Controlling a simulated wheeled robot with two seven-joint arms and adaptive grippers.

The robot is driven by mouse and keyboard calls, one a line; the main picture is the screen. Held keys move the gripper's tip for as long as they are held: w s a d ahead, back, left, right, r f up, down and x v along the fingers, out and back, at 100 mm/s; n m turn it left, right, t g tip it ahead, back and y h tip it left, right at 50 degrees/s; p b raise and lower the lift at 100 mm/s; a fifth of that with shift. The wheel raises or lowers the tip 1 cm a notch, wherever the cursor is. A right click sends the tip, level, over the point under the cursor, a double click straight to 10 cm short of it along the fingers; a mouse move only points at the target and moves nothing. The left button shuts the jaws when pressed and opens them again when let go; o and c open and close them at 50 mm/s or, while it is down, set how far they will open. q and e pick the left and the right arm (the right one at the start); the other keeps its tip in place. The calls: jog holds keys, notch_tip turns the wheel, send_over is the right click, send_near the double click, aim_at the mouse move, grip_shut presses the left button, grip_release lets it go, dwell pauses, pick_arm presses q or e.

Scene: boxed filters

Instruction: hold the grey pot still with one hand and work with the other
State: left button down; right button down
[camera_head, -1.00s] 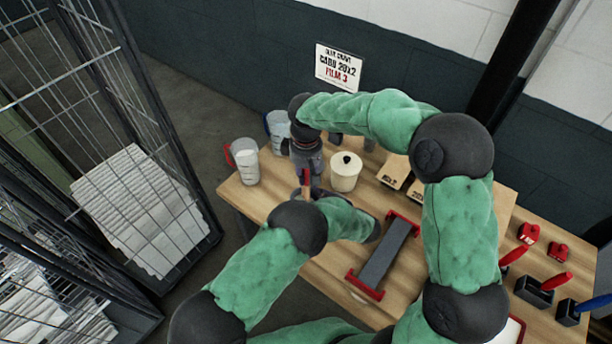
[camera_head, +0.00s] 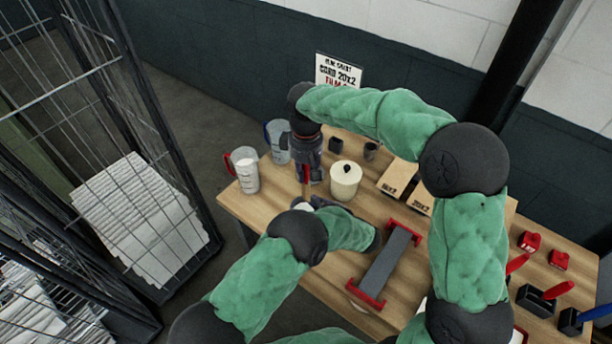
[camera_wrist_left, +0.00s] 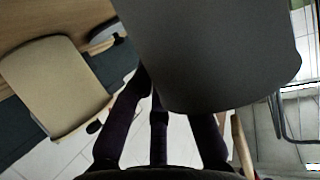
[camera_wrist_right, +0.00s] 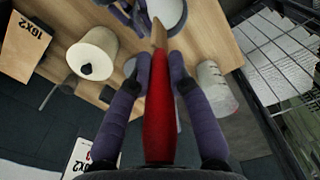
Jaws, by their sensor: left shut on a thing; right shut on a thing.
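The grey pot (camera_wrist_left: 210,50) fills much of the left wrist view. My left gripper (camera_head: 318,202) is shut on it, low at the table's near left edge. In the right wrist view the pot's round opening (camera_wrist_right: 170,12) shows something white inside. My right gripper (camera_head: 307,168) is shut on a red-handled tool (camera_wrist_right: 160,110) and holds it upright above the pot. The tool's tan tip (camera_wrist_right: 158,35) overlaps the pot's rim in the right wrist view; I cannot tell whether it touches the contents. My left forearm hides part of the pot in the head view.
A cream lidded pot (camera_head: 345,181) stands close to the right. A clear jug with a red handle (camera_head: 244,172) and a blue-handled jug (camera_head: 278,140) stand left. Small boxes (camera_head: 400,178) and a grey bar with red ends (camera_head: 388,262) lie right. A wire cage (camera_head: 150,150) is left.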

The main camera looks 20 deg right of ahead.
pick_arm(q)
jog(key=shift+s+a+f, duration=0.1)
jog(key=shift+f, duration=0.2)
jog(key=c, duration=1.2)
grip_release()
jog(key=shift+o, duration=0.2)
jog(key=shift+r, duration=0.1)
jog(key=v, duration=1.2)
jog(key=shift+r, duration=0.1)
